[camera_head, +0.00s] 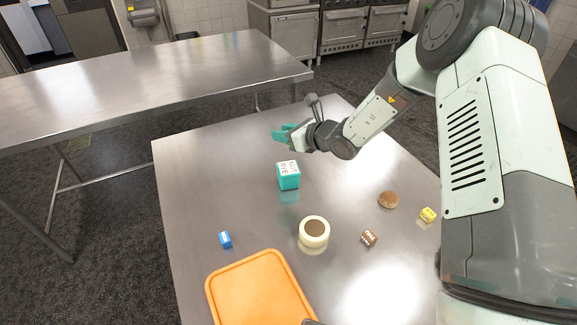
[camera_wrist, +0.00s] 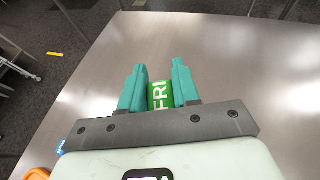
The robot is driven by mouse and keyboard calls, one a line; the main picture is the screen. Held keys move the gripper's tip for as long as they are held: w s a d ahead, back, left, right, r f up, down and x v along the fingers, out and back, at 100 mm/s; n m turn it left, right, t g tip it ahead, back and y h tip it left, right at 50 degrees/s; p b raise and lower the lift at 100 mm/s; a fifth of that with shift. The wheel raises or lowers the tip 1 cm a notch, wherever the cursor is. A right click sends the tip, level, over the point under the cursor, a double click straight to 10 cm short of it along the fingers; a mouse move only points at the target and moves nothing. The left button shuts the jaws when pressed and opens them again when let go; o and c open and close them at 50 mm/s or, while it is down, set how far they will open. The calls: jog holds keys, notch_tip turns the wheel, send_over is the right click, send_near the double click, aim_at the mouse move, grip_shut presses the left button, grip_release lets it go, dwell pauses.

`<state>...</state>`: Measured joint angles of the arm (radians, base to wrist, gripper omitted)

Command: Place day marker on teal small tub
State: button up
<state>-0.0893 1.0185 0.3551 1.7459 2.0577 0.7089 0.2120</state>
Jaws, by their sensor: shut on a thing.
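My gripper (camera_head: 284,134), with teal fingers, is above the far part of the steel table, beyond the teal small tub. In the wrist view my gripper (camera_wrist: 159,72) is shut on a green day marker (camera_wrist: 160,95) lettered "FRI". I cannot make out the marker in the head view. The teal small tub (camera_head: 288,182) stands on the table with a white lettered label on top. It is nearer the head camera than the gripper, with a gap between them. The tub does not show in the wrist view.
A blue block (camera_head: 225,240), a brown block (camera_head: 369,238) and a yellow block (camera_head: 428,214) lie on the table. A cream round tub (camera_head: 314,241), a brown bun (camera_head: 388,200) and an orange tray (camera_head: 258,292) are also there. The table's left far area (camera_head: 200,160) is clear.

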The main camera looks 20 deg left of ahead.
aim_at(284, 165)
notch_tip(284, 165, down, 10)
jog(key=shift+a+r, duration=0.1)
jog(key=shift+r, duration=0.1)
dwell(0.3)
jog(key=o, duration=1)
jog(key=shift+f, duration=0.1)
